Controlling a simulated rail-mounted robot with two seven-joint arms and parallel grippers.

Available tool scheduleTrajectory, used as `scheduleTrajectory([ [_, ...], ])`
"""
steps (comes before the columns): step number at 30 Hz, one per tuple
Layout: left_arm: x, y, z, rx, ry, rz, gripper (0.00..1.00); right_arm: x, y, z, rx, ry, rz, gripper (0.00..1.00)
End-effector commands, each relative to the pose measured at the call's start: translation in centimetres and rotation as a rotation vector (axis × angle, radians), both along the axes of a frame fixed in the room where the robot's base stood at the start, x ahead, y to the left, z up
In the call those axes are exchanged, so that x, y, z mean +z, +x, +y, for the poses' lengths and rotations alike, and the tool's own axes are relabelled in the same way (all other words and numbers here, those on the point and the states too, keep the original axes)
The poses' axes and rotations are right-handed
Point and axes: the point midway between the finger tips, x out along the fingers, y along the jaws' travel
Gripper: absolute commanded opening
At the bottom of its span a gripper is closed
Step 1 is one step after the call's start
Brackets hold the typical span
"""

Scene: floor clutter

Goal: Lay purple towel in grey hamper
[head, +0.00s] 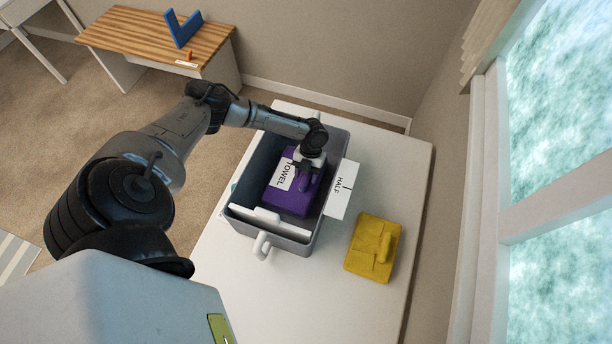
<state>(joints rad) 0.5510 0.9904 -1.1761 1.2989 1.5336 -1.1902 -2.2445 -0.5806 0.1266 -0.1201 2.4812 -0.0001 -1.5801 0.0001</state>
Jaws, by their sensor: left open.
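The grey hamper (327,142) stands on a white table. The purple towel (287,205) lies inside it, with a white label reading "TOWEL" on its left part. My left gripper (306,174) reaches down into the hamper from above, right over the raised middle of the towel. Its jaws are open, and the wrist partly hides the towel. I cannot tell whether the fingers touch it. My right gripper does not show.
A yellow folded towel (366,262) lies on the white table (404,165) right of the hamper. A white "HALF" card (341,190) is at the hamper's right side. A wooden desk (130,37) with a blue V-shaped object (182,29) stands at the back left. A window is at right.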

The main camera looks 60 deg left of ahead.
Motion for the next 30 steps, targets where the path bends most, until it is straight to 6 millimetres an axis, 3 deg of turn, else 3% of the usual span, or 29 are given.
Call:
scheduleTrajectory([
  [15, 8.2, 2.6, 2.4, 0.001, 0.000, -0.003, 0.51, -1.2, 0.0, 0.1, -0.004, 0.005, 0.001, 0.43],
  [21, 9.6, 3.0, 2.8, 0.000, 0.001, -0.001, 0.51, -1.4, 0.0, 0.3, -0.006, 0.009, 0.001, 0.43],
  [30, 10.0, 3.0, 2.8, 0.000, 0.001, 0.001, 0.51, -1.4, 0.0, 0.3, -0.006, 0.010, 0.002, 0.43],
])
